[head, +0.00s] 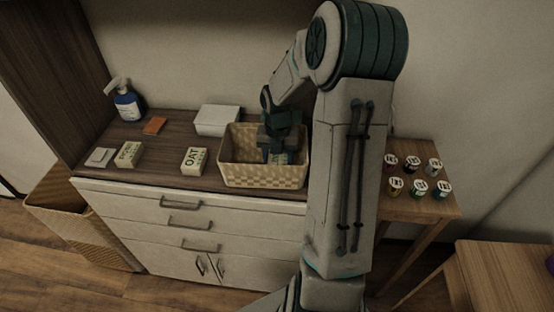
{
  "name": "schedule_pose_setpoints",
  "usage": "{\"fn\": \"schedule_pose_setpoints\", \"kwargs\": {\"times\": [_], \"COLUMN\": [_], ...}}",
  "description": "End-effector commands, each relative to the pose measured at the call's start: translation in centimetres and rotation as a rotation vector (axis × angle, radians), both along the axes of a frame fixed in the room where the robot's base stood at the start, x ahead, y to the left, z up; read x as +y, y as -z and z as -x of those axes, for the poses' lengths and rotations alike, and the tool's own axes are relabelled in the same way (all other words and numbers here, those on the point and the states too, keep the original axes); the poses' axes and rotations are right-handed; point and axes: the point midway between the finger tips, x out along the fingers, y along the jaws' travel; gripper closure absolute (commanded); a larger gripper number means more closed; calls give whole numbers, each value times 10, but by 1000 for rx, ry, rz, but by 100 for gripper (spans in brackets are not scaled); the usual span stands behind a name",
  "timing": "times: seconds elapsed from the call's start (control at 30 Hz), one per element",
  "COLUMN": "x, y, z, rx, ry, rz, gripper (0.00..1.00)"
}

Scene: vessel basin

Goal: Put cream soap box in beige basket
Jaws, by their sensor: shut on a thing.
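The beige basket (265,176) is a woven, open-topped box near the right end of the dresser top. My gripper (278,150) reaches down into it from above, with its fingers below the rim level. It is shut on a pale box with dark print, which I take to be the cream soap box (283,158). Only a small part of this box shows between the fingers and the basket's front wall. Whether it touches the basket floor is hidden. My arm covers the basket's right rear side.
On the dresser top (170,180) stand an OAT box (195,160), another cream box (130,153), a small pale block (100,157), an orange bar (154,126), a white box (217,120) and a blue pump bottle (128,105). Several small jars (412,166) stand on a side table.

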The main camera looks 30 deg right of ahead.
Motion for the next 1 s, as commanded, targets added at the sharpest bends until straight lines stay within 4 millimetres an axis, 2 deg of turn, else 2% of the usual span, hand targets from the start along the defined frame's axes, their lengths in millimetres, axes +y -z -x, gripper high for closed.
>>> {"fn": "schedule_pose_setpoints", "kwargs": {"times": [0.1, 0.4, 0.43, 0.5, 0.83, 1.0], "x": [1, 1, 1, 1, 1, 0], "y": [10, 13, 13, 12, 9, -12], "z": [0, 0, 0, 0, 0, -1], "rx": [1, 0, 0, 0, -1, -6], "ry": [-2, -2, -2, -2, -2, 0], "rz": [0, 0, 0, 0, 1, 3], "gripper": [76, 76, 45, 26, 26, 26]}}
